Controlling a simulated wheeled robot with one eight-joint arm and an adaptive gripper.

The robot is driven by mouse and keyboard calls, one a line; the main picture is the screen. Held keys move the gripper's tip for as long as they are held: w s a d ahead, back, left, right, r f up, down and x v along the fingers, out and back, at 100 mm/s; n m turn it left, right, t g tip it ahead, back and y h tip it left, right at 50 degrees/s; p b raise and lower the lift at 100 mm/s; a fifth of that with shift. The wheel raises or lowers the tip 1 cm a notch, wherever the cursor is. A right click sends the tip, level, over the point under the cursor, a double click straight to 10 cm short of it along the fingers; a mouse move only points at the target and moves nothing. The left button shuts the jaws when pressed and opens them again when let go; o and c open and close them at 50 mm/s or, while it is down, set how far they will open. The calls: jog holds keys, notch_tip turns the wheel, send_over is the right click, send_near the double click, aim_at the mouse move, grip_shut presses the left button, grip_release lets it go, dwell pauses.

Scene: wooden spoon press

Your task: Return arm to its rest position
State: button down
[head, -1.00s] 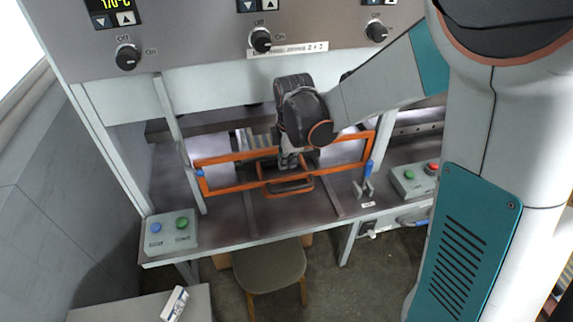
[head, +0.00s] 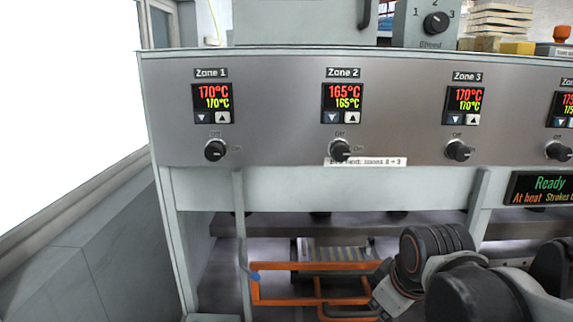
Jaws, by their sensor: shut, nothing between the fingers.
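My arm (head: 470,285) reaches in from the lower right of the head view, with its dark round wrist joint uppermost. My gripper (head: 377,308) is at the lower edge of the view, shut and empty. It is in front of the right part of the orange guard frame (head: 255,290) of the press, overlapping it in the picture. I cannot tell whether it touches the frame. The arm is bent, low in front of the press opening.
The press panel (head: 275,140) spans the view above the arm, with zone displays and black knobs (head: 215,150). A status screen (head: 540,188) reads Ready. A grey upright (head: 242,240) stands left of the opening. A low wall (head: 85,250) is at far left.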

jog(key=s+d+f+m+t+b, duration=0.1)
jog(key=s+f+m+t+b, duration=0.1)
jog(key=s+m, duration=0.5)
jog(key=shift+s+f+b, duration=0.75)
jog(key=shift+f+b, duration=0.05)
jog(key=shift+b, duration=0.1)
